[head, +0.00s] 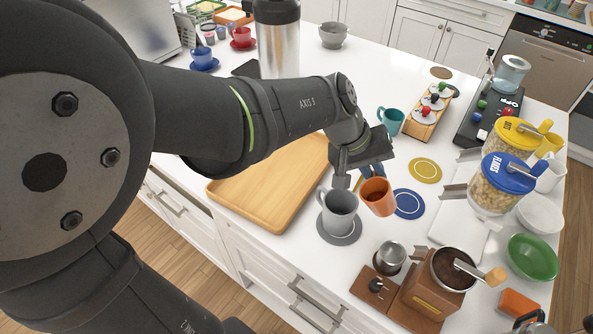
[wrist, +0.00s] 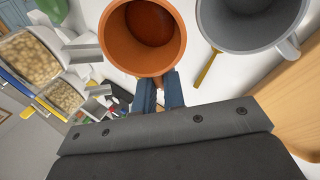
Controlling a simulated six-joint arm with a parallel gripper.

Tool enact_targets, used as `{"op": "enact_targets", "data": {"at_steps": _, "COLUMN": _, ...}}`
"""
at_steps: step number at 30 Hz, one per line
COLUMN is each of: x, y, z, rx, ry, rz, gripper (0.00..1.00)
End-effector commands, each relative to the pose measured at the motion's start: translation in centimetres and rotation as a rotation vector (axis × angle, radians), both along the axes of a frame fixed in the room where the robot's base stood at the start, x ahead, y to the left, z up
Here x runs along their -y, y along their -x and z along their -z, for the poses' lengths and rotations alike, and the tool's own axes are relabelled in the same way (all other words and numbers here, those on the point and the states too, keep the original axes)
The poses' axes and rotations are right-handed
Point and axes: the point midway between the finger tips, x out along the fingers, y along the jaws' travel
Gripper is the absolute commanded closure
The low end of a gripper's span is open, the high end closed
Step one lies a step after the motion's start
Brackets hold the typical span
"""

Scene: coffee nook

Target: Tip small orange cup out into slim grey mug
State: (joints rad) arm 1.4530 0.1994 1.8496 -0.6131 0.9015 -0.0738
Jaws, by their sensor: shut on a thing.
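The small orange cup (head: 379,204) is held above the counter, just right of the slim grey mug, and appears tilted slightly. Something brown shows inside the cup (wrist: 136,58) in the wrist view. The slim grey mug (head: 339,217) stands upright on a grey round coaster (head: 339,238). Its open mouth and handle show at the top right of the wrist view (wrist: 248,38). My gripper (head: 369,172) is shut on the orange cup from its far side; its blue fingers (wrist: 158,92) meet the cup wall. The cup and mug look close but apart in the wrist view.
A wooden tray (head: 262,190) lies left of the mug. Blue (head: 409,204) and yellow (head: 425,170) coasters lie to the right. A metal cup (head: 390,256) and a coffee grinder (head: 425,300) stand in front. Clear-walled jars with blue (head: 506,170) and yellow (head: 511,134) lids stand farther right.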

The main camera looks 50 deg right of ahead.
Motion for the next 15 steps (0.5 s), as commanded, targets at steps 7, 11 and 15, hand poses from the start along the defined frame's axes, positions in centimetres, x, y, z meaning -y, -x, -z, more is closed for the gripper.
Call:
{"op": "enact_targets", "data": {"at_steps": 7, "x": -0.11, "y": -0.28, "z": -0.35, "rx": -0.023, "ry": 0.014, "rz": -0.001, "gripper": 1.0}}
{"op": "enact_targets", "data": {"at_steps": 11, "x": -0.1, "y": -0.2, "z": -0.31, "rx": -0.022, "ry": 0.013, "rz": 0.0, "gripper": 1.0}}
{"op": "enact_targets", "data": {"at_steps": 15, "x": -0.13, "y": -0.26, "z": -0.32, "rx": -0.021, "ry": 0.012, "rz": 0.0, "gripper": 1.0}}
